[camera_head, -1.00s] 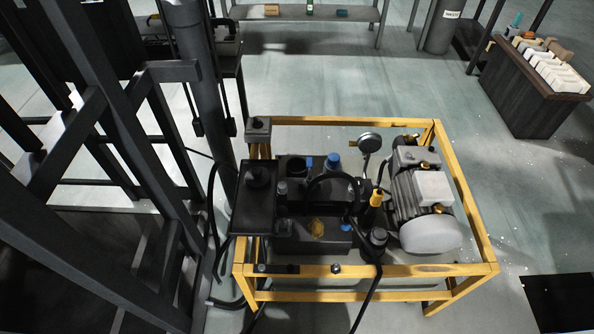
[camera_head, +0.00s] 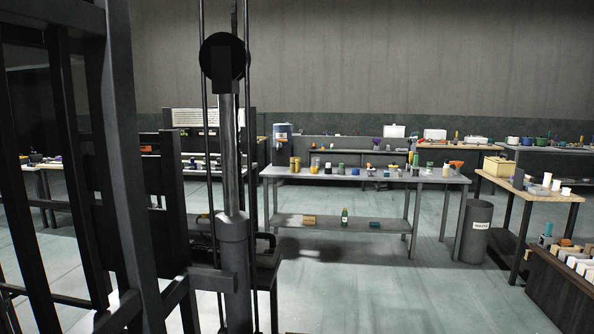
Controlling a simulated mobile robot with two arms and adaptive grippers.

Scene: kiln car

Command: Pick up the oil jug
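I cannot make out for sure which object is the oil jug. Several small jars, cans and bottles stand on the grey table (camera_head: 340,178) across the room, too small to identify. A dark green bottle (camera_head: 344,217) with a pale label stands on that table's lower shelf (camera_head: 380,225), between a tan block (camera_head: 309,220) and a teal block (camera_head: 376,226). Neither of my grippers is in view.
A dark steel frame (camera_head: 135,150) and a grey vertical cylinder (camera_head: 236,265) block the left side. A dark bin (camera_head: 473,232) stands right of the table. A wooden-topped table (camera_head: 530,190) is at the right. The floor (camera_head: 400,295) ahead is clear.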

